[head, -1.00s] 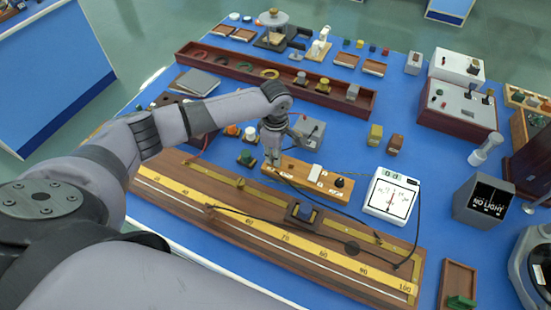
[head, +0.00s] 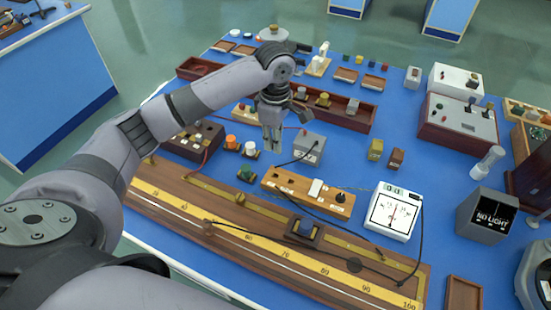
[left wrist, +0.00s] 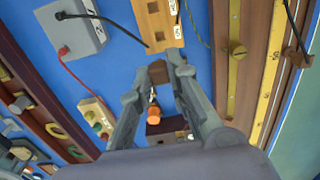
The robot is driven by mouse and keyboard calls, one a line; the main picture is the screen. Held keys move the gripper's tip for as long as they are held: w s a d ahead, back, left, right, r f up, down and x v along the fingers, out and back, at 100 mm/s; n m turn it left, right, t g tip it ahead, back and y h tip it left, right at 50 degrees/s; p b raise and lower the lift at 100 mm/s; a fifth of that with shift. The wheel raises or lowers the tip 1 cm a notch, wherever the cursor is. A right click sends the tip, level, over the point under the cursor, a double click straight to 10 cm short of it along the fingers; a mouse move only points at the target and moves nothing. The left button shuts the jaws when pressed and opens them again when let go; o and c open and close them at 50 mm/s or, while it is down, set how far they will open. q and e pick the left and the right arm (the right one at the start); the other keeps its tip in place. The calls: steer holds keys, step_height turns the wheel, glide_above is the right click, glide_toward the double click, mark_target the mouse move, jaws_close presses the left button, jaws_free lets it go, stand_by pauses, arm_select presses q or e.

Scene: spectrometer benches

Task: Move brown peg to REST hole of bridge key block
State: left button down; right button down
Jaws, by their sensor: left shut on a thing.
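My left gripper (head: 272,148) is raised above the bench, behind the left end of the bridge key block (head: 300,194). It is shut on the brown peg (left wrist: 158,73), which shows between the fingertips in the left wrist view. The peg is too small to make out in the head view. The key block is a long wooden bar with a white switch (head: 316,188) and a black knob (head: 340,198). In the left wrist view the block (left wrist: 170,30) shows dark square holes, apart from the peg. Its labels are too small to read surely. My right gripper is not in view.
A metre bridge (head: 265,245) lies in front of the block. A grey box (head: 308,148) with a black lead stands behind it. A green knob (head: 246,174) and an orange knob (head: 231,142) stand to the left. A white meter (head: 393,210) is at the right.

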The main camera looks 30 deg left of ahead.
arm_select(q)
step_height(320, 180, up, 7)
steer(key=shift+r, duration=0.1)
steer(key=shift+r+p, duration=0.3)
steer(key=shift+r, duration=0.05)
steer(key=shift+w+d+f+m+b, duration=0.1)
steer(key=shift+d+f+m, duration=0.7)
steer(key=shift+f, duration=2.25)
steer(key=shift+d+f+m+b, duration=0.15)
steer(key=shift+d+f+m, duration=0.6)
steer(key=shift+f, duration=2.35)
steer(key=shift+w+d+f+m+b, duration=0.1)
steer(key=shift+d+f+m, duration=0.7)
steer(key=shift+f, duration=2.25)
steer(key=shift+d+f, duration=0.15)
steer(key=shift+f, duration=0.85)
steer(key=c, duration=1.5)
jaws_free()
steer(key=shift+o, duration=0.2)
